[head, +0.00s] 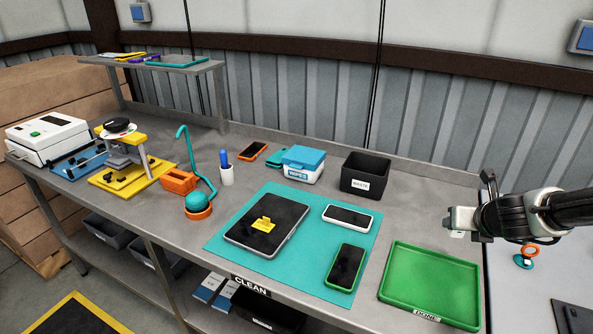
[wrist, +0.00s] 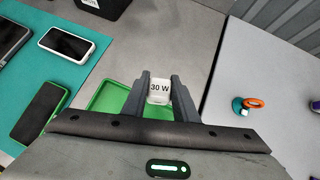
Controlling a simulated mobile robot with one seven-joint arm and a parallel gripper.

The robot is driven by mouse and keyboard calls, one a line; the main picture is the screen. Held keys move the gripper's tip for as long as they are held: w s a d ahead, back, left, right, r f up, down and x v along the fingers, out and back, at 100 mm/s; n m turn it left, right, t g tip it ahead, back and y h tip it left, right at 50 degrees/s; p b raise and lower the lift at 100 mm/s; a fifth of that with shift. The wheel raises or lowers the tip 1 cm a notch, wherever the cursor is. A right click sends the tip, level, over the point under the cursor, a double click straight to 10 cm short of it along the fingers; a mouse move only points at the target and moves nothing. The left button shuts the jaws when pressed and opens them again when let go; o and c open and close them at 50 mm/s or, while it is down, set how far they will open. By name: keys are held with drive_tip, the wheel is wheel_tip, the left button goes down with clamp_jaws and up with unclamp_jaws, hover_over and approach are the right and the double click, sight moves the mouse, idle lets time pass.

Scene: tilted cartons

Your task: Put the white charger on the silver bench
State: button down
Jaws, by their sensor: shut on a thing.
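My gripper (head: 452,221) is at the right end of the silver bench (head: 400,205), just behind the green tray (head: 432,280). In the wrist view my gripper (wrist: 160,88) is shut on the white charger (wrist: 160,86), a small white block marked "30 W". The charger sits between the two dark fingertips, and a little white of it shows below the gripper in the head view (head: 457,234). I cannot tell whether it touches the bench top. Bare bench shows beyond the fingertips in the wrist view (wrist: 165,45).
The green tray marked DONE stands empty at the bench's right front. A teal mat (head: 290,275) holds a tablet and two phones. A black waste bin (head: 365,178) stands at the back. A separate light surface (wrist: 275,75) at right holds an orange and teal item (head: 525,257).

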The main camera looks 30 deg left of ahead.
drive_tip(key=w+a+n+g+y+b, duration=0.2)
drive_tip(key=w+a+n+y+b, duration=0.3)
drive_tip(key=a+b, duration=0.35)
drive_tip(key=shift+n+h, duration=0.3)
drive_tip(key=shift+h, duration=0.3)
drive_tip(key=f+b, duration=0.1)
drive_tip(key=f, duration=0.2)
drive_tip(key=f+b, duration=0.1)
drive_tip(key=f, duration=0.3)
drive_tip(key=f+b, duration=0.1)
drive_tip(key=f, duration=0.2)
drive_tip(key=shift+s+a+f, duration=0.25)
drive_tip(key=shift+a+f, duration=0.05)
drive_tip(key=shift+a, duration=0.05)
drive_tip(key=shift+f+b, duration=0.1)
drive_tip(key=shift+b, duration=0.2)
drive_tip(key=c, duration=1.4)
unclamp_jaws()
